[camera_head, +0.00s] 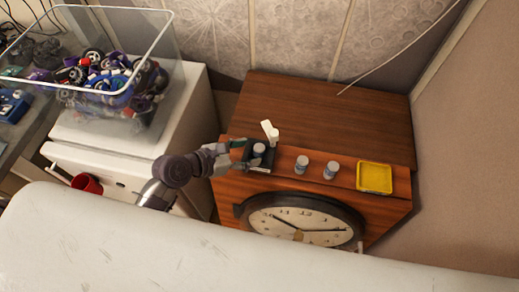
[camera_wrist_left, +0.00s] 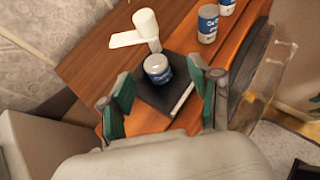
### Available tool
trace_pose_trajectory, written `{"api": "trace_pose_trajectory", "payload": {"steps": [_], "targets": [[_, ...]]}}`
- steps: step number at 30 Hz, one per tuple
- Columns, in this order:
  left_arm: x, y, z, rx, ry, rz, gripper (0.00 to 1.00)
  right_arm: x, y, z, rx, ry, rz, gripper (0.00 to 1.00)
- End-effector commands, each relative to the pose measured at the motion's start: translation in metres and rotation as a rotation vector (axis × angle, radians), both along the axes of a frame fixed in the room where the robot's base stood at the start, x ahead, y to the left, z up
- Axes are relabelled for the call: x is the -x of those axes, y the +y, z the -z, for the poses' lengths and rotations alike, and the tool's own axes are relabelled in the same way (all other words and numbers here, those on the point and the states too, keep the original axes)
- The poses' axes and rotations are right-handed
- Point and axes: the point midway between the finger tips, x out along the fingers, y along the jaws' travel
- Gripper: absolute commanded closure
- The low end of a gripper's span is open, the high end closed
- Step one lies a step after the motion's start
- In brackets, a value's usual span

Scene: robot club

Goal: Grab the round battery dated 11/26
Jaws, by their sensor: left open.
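Three round batteries, silver-white with blue labels, stand upright on the wooden cabinet. One battery (camera_head: 259,149) is on a flat black item; it also shows in the left wrist view (camera_wrist_left: 157,68). The middle battery (camera_head: 301,164) and the right battery (camera_head: 331,170) stand apart on the wood; they also show in the wrist view, the middle one (camera_wrist_left: 208,22) and, partly cut off, the right one (camera_wrist_left: 226,6). The dates are too small to read. My left gripper (camera_head: 243,157) is open and empty, its fingers (camera_wrist_left: 160,84) on either side of the near edge of the first battery.
A white item (camera_head: 270,131) stands just behind the black item (camera_wrist_left: 180,102). A yellow tray (camera_head: 375,190) lies at the right of the cabinet top (camera_head: 330,115). A round clock (camera_head: 300,222) is in front. A clear bin (camera_head: 150,60) of parts stands left.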

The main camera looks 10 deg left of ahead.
Motion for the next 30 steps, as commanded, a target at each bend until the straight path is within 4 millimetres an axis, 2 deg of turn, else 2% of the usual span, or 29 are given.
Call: {"api": "trace_pose_trajectory", "payload": {"steps": [6,12,22,23,30], "targets": [[-0.014,-0.009,0.008,-0.002,-0.002,0.0,0.37,-0.015,0.001,-0.005,-0.003,-0.024,0.0,0.6],[-0.034,-0.024,0.023,0.0,0.0,-0.001,0.37,-0.013,0.001,-0.009,-0.003,-0.021,0.0,0.6],[-0.039,-0.029,0.029,-0.002,-0.001,-0.001,0.37,-0.011,0.001,-0.009,-0.003,-0.018,0.0,0.6],[-0.039,-0.029,0.029,-0.002,-0.001,-0.001,0.4,-0.01,0.001,-0.009,-0.003,-0.017,0.0,0.6],[-0.039,-0.029,0.029,-0.002,-0.001,-0.001,0.8,-0.008,0.001,-0.009,-0.002,-0.013,0.0,0.6]]}}
